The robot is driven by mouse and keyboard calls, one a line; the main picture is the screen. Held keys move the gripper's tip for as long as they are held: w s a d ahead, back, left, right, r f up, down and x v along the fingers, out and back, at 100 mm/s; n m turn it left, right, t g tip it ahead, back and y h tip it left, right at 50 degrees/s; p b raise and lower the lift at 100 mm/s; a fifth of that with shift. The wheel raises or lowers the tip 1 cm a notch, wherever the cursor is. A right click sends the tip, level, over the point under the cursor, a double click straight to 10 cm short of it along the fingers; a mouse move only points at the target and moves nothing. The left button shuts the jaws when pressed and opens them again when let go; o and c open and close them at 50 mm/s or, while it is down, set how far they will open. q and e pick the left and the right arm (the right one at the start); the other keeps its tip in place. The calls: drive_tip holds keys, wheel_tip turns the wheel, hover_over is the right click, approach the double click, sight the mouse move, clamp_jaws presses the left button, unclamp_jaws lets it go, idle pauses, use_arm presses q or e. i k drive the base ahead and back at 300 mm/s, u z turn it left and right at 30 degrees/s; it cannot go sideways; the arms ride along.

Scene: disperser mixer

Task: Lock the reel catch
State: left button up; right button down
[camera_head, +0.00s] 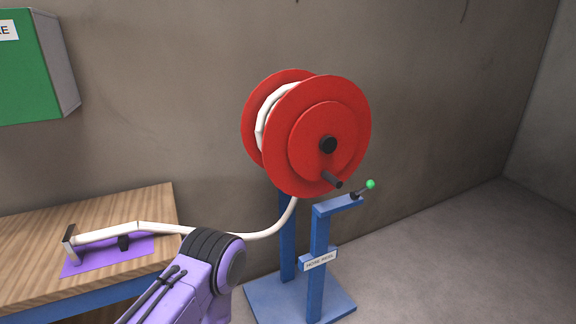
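A red hose reel (330,125) with white hose wound on it stands on a blue stand (318,235) marked "HOSE REEL". A black crank handle (332,178) sticks out low on the reel's front face. To the right of the reel, a short lever with a green knob (370,184) rises from a black pivot (354,195) on the stand's blue side bracket (333,206). It looks like the reel catch. The lever tilts up to the right, and its knob appears clear of the reel. Neither gripper shows in this view.
White hose (262,235) runs from the reel to a wooden table (40,222) at left, ending on a purple mat (108,258). A green box (30,70) hangs on the wall. My purple arm link enters at bottom centre-left. Floor right of the stand is clear.

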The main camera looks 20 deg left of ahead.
sight(370, 185)
drive_tip(key=u, duration=0.9)
drive_tip(key=i, duration=0.5)
